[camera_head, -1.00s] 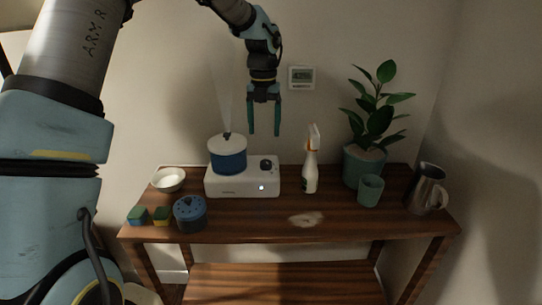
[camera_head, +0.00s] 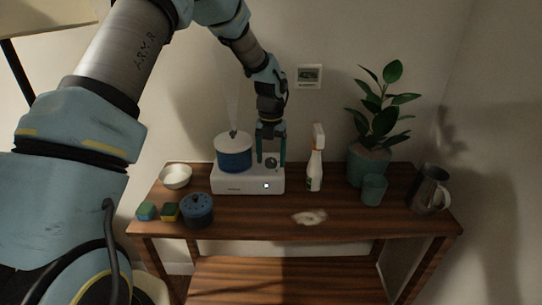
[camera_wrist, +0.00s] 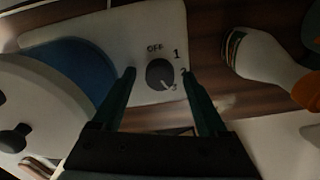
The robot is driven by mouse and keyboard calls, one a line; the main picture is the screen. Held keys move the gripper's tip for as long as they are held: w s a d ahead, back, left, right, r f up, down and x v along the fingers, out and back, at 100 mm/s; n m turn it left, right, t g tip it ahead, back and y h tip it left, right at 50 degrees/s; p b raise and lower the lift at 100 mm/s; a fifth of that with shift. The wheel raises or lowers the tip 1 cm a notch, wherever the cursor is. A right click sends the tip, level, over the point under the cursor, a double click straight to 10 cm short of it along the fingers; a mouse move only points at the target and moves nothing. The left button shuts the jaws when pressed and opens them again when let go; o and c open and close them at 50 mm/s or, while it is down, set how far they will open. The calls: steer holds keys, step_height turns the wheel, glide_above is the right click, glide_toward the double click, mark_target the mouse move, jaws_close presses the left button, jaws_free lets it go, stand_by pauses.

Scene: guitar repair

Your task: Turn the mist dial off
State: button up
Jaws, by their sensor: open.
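The mist dial (camera_wrist: 160,74) is a dark round knob on the white humidifier base (camera_head: 232,187). Labels OFF, 1, 2 and 3 stand around it, and its pale pointer mark faces the 3. It also shows in the head view (camera_head: 271,162). A blue tank with a white lid (camera_head: 235,152) sits on the base's left part, and faint mist rises from its top. A small light on the base's front is lit. My gripper (camera_head: 271,160) is open above the dial. In the wrist view its fingers stand on either side of the dial, apart from it.
A white spray bottle (camera_head: 315,162) stands close to the right of the base. A potted plant (camera_head: 368,162), green cup (camera_head: 374,190) and metal pitcher (camera_head: 428,188) are farther right. A white bowl (camera_head: 175,177) and a blue lidded pot (camera_head: 198,211) are at the left.

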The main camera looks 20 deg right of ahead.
steer(key=shift+c, duration=0.2)
jaws_close()
stand_by(0.4)
